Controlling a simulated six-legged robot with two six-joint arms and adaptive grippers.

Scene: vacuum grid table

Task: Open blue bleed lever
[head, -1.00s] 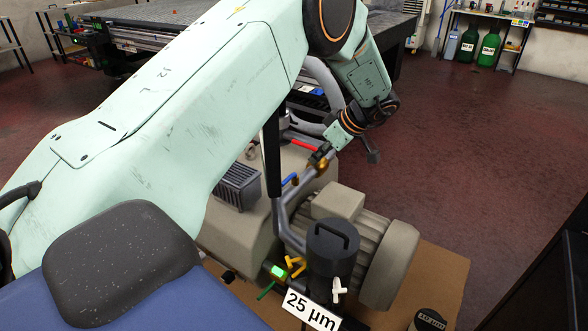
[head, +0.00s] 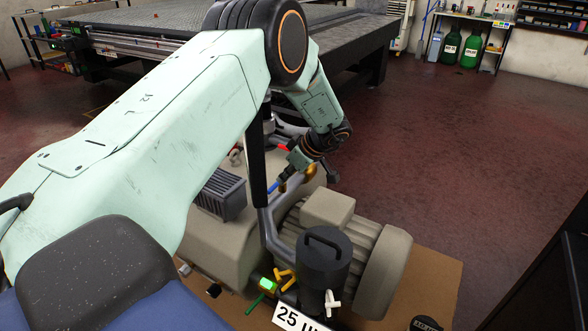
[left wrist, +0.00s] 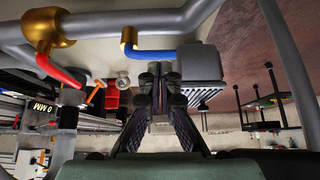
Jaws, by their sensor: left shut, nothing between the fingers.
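The blue bleed lever (head: 272,187) is on the pipework above the pump. In the left wrist view the blue lever (left wrist: 152,54) runs sideways from a small brass fitting (left wrist: 129,40), its bent end at the brass. My left gripper (head: 284,184) is right beside the lever in the head view. In the left wrist view the gripper's fingertips (left wrist: 160,78) are together, with nothing between them, just below the lever's free end. I cannot tell whether they touch it. My right gripper is not in view.
A red lever (left wrist: 62,73) hangs from a larger brass fitting (left wrist: 48,28). Grey pipes and a black post (head: 257,165) stand close to my arm. The motor (head: 335,240), dark filter canister (head: 325,262) and yellow lever (head: 285,278) are nearer. Open floor lies right.

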